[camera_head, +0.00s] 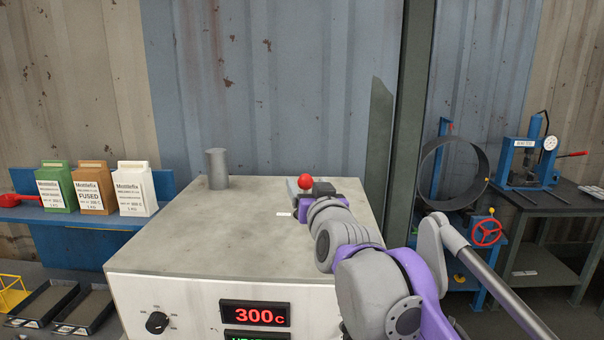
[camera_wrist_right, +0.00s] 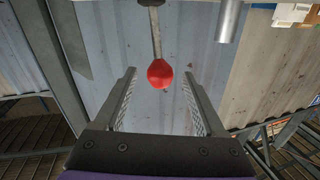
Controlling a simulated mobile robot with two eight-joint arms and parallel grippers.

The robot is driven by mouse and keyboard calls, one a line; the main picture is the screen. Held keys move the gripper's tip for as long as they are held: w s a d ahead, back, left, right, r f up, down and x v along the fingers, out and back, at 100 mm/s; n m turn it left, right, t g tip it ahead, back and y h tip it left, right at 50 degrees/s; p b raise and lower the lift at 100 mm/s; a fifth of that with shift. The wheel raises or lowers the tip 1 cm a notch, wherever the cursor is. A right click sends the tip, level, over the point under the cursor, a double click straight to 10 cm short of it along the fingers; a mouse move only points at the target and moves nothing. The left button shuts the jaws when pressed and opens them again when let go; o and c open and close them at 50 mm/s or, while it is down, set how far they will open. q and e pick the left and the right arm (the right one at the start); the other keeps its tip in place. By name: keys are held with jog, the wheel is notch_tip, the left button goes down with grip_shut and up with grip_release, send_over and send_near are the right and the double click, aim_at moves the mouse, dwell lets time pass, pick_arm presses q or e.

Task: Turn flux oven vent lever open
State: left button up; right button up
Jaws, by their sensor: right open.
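The flux oven (camera_head: 215,235) is a pale box with a red 300C display on its front. The vent lever's red ball knob (camera_head: 305,181) shows above the right rear part of the oven top. My right gripper (camera_head: 309,188) is at the knob. In the right wrist view, the red knob (camera_wrist_right: 160,73) lies between the tips of my open right gripper (camera_wrist_right: 161,76), with a visible gap on each side. The lever's grey rod (camera_wrist_right: 156,35) runs up from the knob in that view. My arm hides part of the oven's right side. My left gripper is not in view.
A grey vent pipe (camera_head: 217,168) stands on the oven's rear top. Flux cartons (camera_head: 133,190) stand on a blue shelf at left. A large dark pipe ring (camera_head: 482,170) and a blue bender (camera_head: 530,160) are at right. A green post (camera_head: 408,120) rises behind the oven.

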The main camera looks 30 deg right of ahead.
jog(key=x, duration=0.6)
jog(key=shift+p, duration=0.3)
jog(key=shift+f, duration=0.1)
grip_shut()
dwell(0.9)
